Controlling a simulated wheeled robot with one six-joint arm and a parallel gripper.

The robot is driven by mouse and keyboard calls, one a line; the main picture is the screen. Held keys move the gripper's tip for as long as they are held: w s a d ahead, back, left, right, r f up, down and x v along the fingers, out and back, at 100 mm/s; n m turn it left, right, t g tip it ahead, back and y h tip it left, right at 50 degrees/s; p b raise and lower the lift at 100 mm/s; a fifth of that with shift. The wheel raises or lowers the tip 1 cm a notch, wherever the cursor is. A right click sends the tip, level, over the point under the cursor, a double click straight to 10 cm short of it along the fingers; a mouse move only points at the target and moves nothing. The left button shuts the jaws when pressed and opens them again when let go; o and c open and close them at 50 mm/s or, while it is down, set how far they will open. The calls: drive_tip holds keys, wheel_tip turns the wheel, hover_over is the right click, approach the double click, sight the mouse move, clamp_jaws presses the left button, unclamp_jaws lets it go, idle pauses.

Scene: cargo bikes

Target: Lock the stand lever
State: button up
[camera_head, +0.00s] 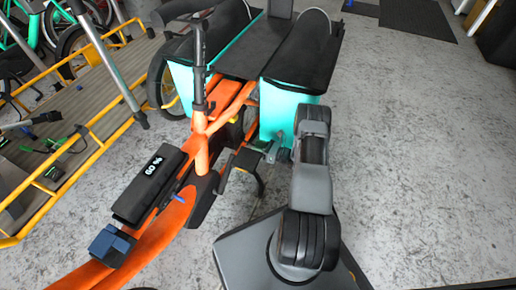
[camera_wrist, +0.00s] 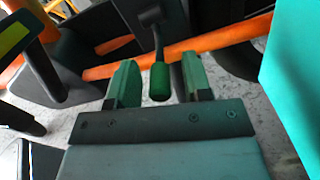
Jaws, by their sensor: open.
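The stand lever (camera_wrist: 159,82) shows in the wrist view as a dark rod with a green grip at its lower end. It hangs from a dark mount (camera_wrist: 150,16) in front of an orange frame tube (camera_wrist: 215,42). My gripper (camera_wrist: 160,70) is open, with one green-padded finger on each side of the green grip. Gaps show on both sides, so the jaws are not closed on it. In the head view, my gripper (camera_head: 274,150) is beside the orange cargo bike (camera_head: 206,140), low by its teal box (camera_head: 285,112). I cannot make out the lever there.
A teal panel (camera_wrist: 295,75) stands close on the right in the wrist view. In the head view, a black battery (camera_head: 150,185) with a lit display sits on the bike frame. A yellow-railed platform (camera_head: 75,115) stands at left. Grey floor is clear at right.

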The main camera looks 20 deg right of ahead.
clamp_jaws()
idle(0.5)
